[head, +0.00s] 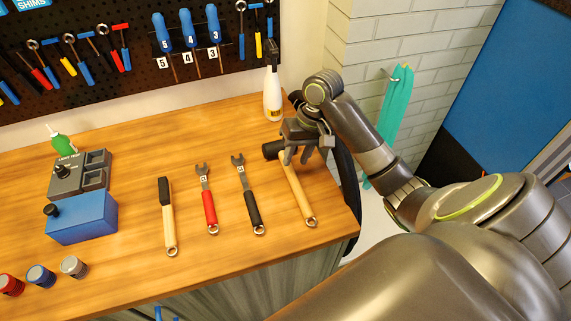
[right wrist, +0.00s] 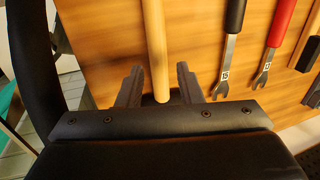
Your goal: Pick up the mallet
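The mallet lies on the wooden workbench near its right end. Its light wooden handle (head: 297,195) points toward the front edge, and part of its black head (head: 271,150) shows beside my gripper. My right gripper (head: 297,157) is over the mallet at the head end of the handle. In the right wrist view, the two fingers (right wrist: 158,88) are apart, with the handle (right wrist: 154,40) between them and a gap on each side. My left gripper is not in view.
Left of the mallet lie a black-handled wrench (head: 250,200), a red-handled wrench (head: 208,203) and a wooden brush (head: 167,220). A white spray bottle (head: 272,95) stands behind the gripper. A blue box (head: 82,218) stands far left.

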